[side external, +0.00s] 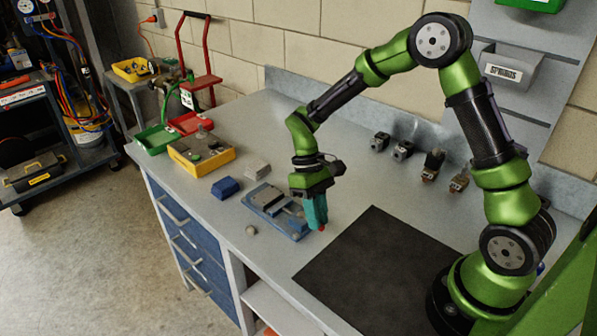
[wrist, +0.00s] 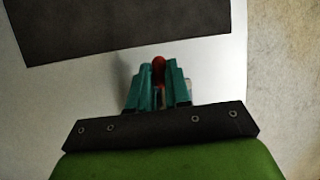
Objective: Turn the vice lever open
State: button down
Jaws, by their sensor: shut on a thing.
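The blue and grey vice (side external: 268,204) lies on the bench in the side external view, at the left edge of my gripper. My gripper (side external: 320,224) points down at the vice's right end with its teal fingers together. A red tip (side external: 322,229), which looks like the vice lever's end, shows at the fingertips. In the wrist view the red lever end (wrist: 158,67) sits between the teal fingers of my gripper (wrist: 160,80), which is shut on it. The rest of the lever is hidden by the fingers, so its angle cannot be told.
A dark mat (side external: 380,275) lies to the right of the vice. A blue block (side external: 226,187), a grey block (side external: 256,169) and a small round knob (side external: 251,230) are on the left. A yellow bin (side external: 202,158) stands farther back. Several small fittings (side external: 403,150) line the wall side.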

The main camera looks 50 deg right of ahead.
jog(key=shift+d, duration=0.1)
jog(key=c, duration=1.1)
grip_release()
jog(key=v, duration=1.7)
jog(key=s+r+m+t, duration=0.1)
jog(key=s+t, duration=0.3)
jog(key=s, duration=0.2)
jog(key=s+a+r+m+t, duration=0.1)
jog(key=s+r+m+t, duration=0.1)
jog(key=s+t, duration=0.2)
jog(key=s+r+m+t, duration=0.1)
jog(key=s+r+t, duration=0.1)
jog(key=s, duration=0.6)
jog(key=shift+a+r+m+t, duration=0.2)
jog(key=shift+a+m+t, duration=0.2)
jog(key=shift+t, duration=0.5)
